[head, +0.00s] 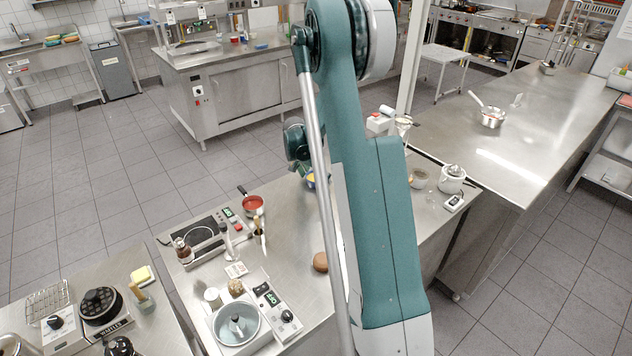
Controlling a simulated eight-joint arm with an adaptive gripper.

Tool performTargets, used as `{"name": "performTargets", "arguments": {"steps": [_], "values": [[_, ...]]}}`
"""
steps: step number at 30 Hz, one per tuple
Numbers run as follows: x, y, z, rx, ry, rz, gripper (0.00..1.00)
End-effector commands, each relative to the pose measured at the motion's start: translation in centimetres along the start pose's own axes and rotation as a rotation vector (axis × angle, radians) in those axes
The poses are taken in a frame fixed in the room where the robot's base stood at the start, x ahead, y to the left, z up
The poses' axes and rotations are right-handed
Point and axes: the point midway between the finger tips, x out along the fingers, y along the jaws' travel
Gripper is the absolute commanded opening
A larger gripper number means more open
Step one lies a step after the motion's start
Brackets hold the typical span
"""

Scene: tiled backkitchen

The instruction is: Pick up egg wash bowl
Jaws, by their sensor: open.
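A small blue bowl with something yellow in it (311,181) shows at the left edge of my arm, on the steel worktop. It may be the egg wash bowl, but my arm hides most of it. My teal arm reaches across the middle of the view, and a wrist part of it shows just above and left of this bowl. My gripper's fingers are hidden behind the arm, so their distance to the bowl cannot be told.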

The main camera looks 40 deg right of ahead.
Motion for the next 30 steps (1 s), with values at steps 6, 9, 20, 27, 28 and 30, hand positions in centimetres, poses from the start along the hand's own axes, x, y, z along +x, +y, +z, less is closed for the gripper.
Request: {"name": "performTargets", "arguments": {"steps": [6,9,20,27,28,30], "values": [[0.0,0.0,0.0,0.0,0.0,0.0,0.56],[0.0,0.0,0.0,0.0,0.0,0.0,0.43],[-0.1,0.0,-0.1,0.0,0.0,0.0,0.34],[-1.3,0.0,-0.6,0.0,0.0,0.0,0.34],[-1.5,0.0,-0.7,0.0,0.0,0.0,0.34],[-2.3,0.0,-0.9,0.0,0.0,0.0,0.34]]}}
